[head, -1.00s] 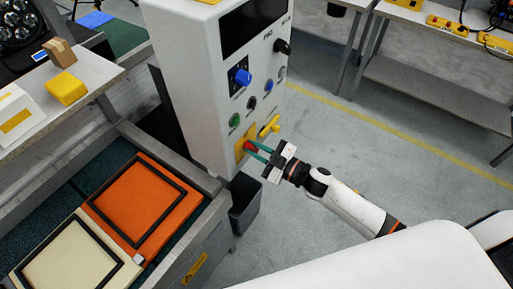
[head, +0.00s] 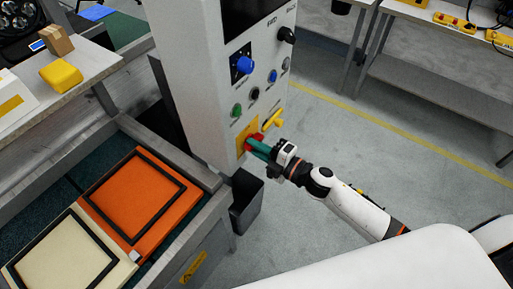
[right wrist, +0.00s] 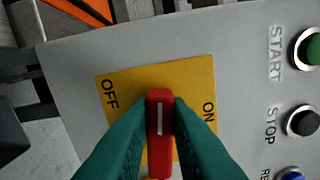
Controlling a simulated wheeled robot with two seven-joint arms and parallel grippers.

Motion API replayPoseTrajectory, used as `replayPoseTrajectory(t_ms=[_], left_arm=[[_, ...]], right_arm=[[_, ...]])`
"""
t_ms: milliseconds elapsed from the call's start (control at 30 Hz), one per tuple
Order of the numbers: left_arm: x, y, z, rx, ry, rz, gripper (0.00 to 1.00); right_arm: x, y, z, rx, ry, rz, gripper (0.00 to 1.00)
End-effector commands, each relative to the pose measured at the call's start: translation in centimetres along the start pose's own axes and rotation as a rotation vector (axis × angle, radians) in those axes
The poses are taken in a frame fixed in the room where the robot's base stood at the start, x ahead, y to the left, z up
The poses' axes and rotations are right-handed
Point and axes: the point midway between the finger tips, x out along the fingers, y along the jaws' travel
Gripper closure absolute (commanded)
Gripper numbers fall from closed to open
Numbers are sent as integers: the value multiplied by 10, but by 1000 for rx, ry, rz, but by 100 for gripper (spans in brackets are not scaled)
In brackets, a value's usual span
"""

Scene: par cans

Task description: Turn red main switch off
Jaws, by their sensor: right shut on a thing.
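The red main switch (right wrist: 160,120) is a red handle with a white line, on a yellow plate (right wrist: 187,80) low on the grey control cabinet (head: 190,70). In the right wrist view, the handle stands between the OFF lettering at left and the ON lettering at right. My right gripper (right wrist: 160,138) is shut on the handle, with a green finger on each side. In the head view, the gripper (head: 257,146) reaches the panel from the right and hides much of the switch. My left gripper is not in view.
Above the switch are a yellow handle (head: 273,120), a green button (head: 237,110), a black button (head: 254,93) and a blue knob (head: 243,65). An orange framed panel (head: 140,205) lies on the bench at left. Open floor (head: 350,140) lies to the right.

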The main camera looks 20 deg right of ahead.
Motion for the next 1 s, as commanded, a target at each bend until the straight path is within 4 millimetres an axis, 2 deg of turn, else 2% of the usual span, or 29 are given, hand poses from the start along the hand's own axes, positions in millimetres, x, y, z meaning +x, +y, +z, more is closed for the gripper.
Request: replayPoseTrajectory(t_ms=[367, 933, 967, 1000], left_arm=[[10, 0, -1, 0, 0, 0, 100], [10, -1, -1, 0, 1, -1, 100], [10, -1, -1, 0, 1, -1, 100], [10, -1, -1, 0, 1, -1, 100]], right_arm=[[0, 4, 0, -168, -2, 0, 100], [0, 4, 0, -197, -2, 2, 100], [0, 4, 0, -197, -2, 2, 80], [0, 4, 0, -197, -2, 2, 74]])
